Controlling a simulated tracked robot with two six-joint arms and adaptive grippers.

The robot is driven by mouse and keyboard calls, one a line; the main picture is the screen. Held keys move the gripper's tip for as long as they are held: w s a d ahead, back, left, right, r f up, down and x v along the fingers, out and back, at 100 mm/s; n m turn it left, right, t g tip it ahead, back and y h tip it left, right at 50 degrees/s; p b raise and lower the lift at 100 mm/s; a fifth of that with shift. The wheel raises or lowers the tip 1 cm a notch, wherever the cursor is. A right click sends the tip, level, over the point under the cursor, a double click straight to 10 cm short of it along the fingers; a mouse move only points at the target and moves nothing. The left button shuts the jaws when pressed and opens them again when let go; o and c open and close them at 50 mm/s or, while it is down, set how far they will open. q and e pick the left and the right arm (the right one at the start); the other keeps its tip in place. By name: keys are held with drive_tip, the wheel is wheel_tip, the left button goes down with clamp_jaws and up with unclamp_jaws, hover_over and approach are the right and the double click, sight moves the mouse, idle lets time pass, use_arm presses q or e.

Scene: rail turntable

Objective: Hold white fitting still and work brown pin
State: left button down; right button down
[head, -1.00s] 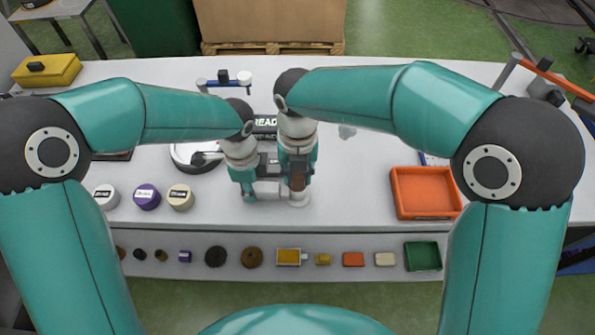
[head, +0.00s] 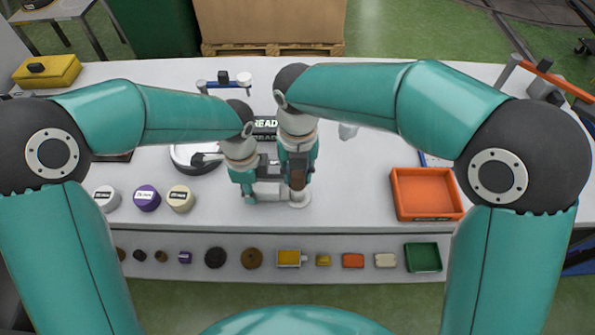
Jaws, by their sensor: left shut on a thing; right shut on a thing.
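The white fitting (head: 299,199) stands on the pale table, its round base showing below my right gripper. A pale cylindrical part (head: 267,190) reaches left from it to my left gripper (head: 252,195), which is shut on the white fitting. The brown pin (head: 298,180) shows as a small brown patch above the fitting. My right gripper (head: 298,172) is over the fitting, shut on the brown pin. The gripper fingers hide most of the pin and the upper fitting.
A round turntable (head: 182,165) lies left behind my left gripper. White, purple and cream round pieces stand at the left front. An orange tray (head: 424,214) lies at right. A lower front shelf (head: 275,272) carries several small parts. The table between fitting and orange tray is clear.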

drive_tip(key=shift+r, duration=0.3)
drive_tip(key=shift+r, duration=2.95)
drive_tip(key=shift+r, duration=2.5)
use_arm(q)
drive_tip(key=c, duration=0.8)
unclamp_jaws()
drive_tip(key=shift+o, duration=0.2)
